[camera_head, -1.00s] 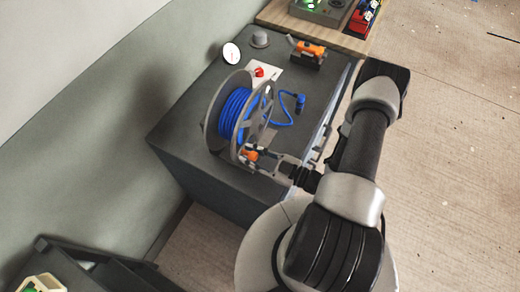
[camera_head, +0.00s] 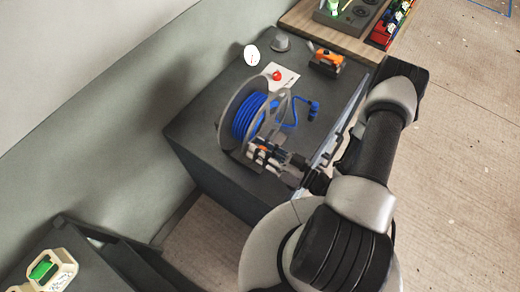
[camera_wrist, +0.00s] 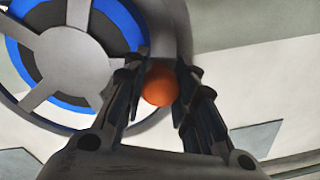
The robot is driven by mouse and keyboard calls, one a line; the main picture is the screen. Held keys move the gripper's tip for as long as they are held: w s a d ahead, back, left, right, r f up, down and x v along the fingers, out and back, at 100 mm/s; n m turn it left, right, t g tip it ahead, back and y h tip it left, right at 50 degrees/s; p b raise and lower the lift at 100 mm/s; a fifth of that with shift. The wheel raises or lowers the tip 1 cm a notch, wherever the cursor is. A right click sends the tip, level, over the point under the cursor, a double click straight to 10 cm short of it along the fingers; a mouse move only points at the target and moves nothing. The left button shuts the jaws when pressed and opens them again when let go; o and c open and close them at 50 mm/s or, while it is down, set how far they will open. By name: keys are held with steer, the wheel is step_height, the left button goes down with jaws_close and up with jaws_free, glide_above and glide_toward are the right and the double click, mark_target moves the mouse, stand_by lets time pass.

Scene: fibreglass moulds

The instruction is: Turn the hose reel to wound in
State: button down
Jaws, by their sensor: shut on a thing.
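The hose reel (camera_head: 232,128) stands upright on the dark grey bench, with grey side discs and blue hose (camera_head: 249,116) wound on its drum. A length of blue hose runs off it to a blue end piece (camera_head: 314,108) on the bench top. My gripper (camera_head: 262,152) is at the near side of the reel. In the wrist view the reel's spoked disc (camera_wrist: 75,62) fills the upper left, and an orange crank knob (camera_wrist: 160,86) sits between the fingers of my gripper (camera_wrist: 158,92), which are shut on it. The knob is mostly hidden in the head view.
The dark grey bench (camera_head: 205,118) also bears a red button on a white plate (camera_head: 284,77), a white gauge (camera_head: 251,55), a grey knob (camera_head: 281,43) and an orange tool on a block (camera_head: 326,61). A wooden-topped table (camera_head: 340,38) adjoins behind. Open floor lies right.

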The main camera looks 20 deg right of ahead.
steer(key=shift+r, duration=0.15)
stand_by(0.3)
steer(key=c, duration=1.2)
jaws_free()
steer(key=shift+c, duration=0.2)
